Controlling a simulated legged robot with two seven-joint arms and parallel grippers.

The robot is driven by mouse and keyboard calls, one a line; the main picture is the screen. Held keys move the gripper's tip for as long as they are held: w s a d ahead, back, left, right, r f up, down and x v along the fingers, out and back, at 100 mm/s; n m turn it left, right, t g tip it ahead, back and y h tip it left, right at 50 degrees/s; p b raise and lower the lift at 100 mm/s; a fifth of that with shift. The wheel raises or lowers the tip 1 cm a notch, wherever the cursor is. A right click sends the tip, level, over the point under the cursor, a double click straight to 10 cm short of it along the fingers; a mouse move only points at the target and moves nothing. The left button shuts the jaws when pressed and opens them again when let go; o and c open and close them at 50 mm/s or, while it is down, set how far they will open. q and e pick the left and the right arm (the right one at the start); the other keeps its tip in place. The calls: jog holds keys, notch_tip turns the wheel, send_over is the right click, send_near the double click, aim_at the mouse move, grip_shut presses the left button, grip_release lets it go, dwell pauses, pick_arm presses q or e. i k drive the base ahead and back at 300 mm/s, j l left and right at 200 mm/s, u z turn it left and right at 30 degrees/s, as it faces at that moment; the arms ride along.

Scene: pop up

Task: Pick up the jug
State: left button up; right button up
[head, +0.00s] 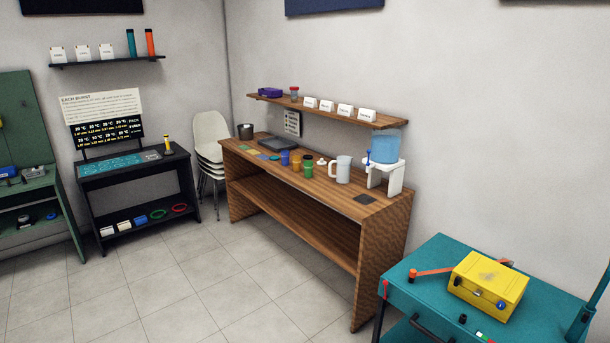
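A pale grey-white jug (343,170) stands upright on the wooden counter (240,151). Its handle is on the left side. It is just left of a white water dispenser stand (395,179) with a blue tank (386,147). Neither of my grippers is in the head view.
Several coloured cups (296,162) stand left of the jug. A teal cart (408,300) with a yellow box (489,286) is at the lower right. The tiled floor (190,285) before the counter is clear.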

aim_at(343, 163)
jog(key=i+z, duration=0.1)
jog(key=i, duration=0.75)
jog(key=i+j, duration=0.15)
jog(key=i, duration=0.7)
jog(key=i+j+z, duration=0.15)
jog(key=i, duration=0.65)
